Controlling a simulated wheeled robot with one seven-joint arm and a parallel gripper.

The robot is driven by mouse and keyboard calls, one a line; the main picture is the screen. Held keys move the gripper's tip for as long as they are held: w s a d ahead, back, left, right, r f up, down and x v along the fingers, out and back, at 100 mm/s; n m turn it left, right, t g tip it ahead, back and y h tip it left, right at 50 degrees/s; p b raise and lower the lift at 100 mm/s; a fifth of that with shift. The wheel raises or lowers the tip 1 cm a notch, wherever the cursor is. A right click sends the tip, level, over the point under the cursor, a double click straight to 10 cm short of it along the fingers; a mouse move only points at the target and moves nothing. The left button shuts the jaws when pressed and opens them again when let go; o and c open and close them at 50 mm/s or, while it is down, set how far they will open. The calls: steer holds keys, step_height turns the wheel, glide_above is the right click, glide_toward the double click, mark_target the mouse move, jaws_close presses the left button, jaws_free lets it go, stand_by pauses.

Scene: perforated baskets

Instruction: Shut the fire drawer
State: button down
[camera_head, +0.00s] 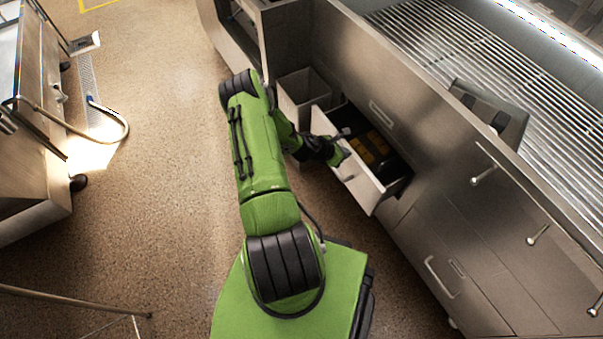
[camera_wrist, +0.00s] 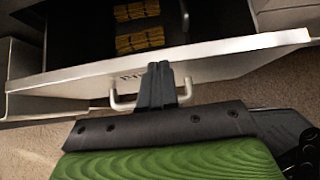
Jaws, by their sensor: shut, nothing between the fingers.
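The fire drawer (camera_head: 361,185) stands pulled out from the steel cabinet on the right in the head view, with dark contents and yellow blocks (camera_head: 372,148) inside. In the wrist view its pale front panel (camera_wrist: 215,60) runs across the picture, with partly hidden lettering and a bar handle (camera_wrist: 122,102). My gripper (camera_wrist: 160,75) is shut and empty. Its fingertips are at the drawer front, in line with the handle, and cover part of the lettering. I cannot tell whether they touch the panel. In the head view my gripper (camera_head: 342,155) is at the drawer's front edge.
A grey open bin (camera_head: 297,95) stands just beyond the drawer. Closed steel drawers (camera_head: 440,262) with protruding handles lie nearer on the right, and a slatted grill (camera_head: 440,50) tops the cabinet.

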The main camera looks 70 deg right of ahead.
steer(key=s+d, duration=0.6)
steer(key=d, duration=0.1)
steer(key=shift+b, duration=0.3)
steer(key=shift+f, duration=0.1)
